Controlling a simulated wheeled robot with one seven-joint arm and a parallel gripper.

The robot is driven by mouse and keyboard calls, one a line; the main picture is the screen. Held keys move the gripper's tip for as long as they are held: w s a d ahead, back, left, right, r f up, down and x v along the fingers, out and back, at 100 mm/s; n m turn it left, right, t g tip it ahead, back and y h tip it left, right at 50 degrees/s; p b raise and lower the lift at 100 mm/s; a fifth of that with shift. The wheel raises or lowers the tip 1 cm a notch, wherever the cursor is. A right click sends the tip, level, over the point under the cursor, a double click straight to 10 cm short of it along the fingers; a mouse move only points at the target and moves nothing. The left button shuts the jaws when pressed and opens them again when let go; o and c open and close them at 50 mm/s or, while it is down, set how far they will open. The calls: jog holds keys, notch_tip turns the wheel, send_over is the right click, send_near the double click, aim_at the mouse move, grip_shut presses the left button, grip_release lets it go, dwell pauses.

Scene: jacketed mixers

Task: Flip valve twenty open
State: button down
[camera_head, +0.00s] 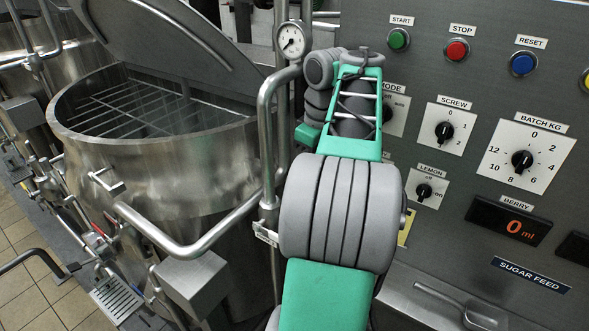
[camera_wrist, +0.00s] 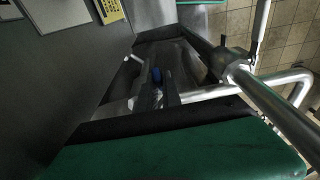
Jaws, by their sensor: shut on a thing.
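In the wrist view, the dark fingers of my gripper (camera_wrist: 158,88) show small and dim beyond the green and black edge of my wrist. They are shut on a small blue part (camera_wrist: 156,75), which looks like a valve handle. Its valve body and pipe are mostly hidden in shadow, and I cannot read any number on it. I cannot tell which way the handle is turned. In the head view, my green and grey arm reaches forward beside the control panel, and it hides my gripper and the blue part.
The grey control panel (camera_head: 460,90) with buttons and dials stands close on the right. A steel mixer (camera_head: 170,175) with its lid raised stands on the left. A bent steel pipe (camera_head: 265,130) with a gauge (camera_head: 291,40) runs close by my arm. A scoop (camera_head: 480,316) lies lower right.

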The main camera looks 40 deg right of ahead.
jog(key=c, duration=1.5)
grip_release()
jog(key=r+p, duration=0.4)
jog(key=r, duration=0.1)
jog(key=s+r+p, duration=0.1)
jog(key=r+p, duration=0.1)
jog(key=r, duration=0.1)
jog(key=shift+d+p, duration=0.1)
jog(key=shift+p, duration=0.2)
jog(key=shift+f, duration=0.1)
jog(key=shift+c, duration=0.3)
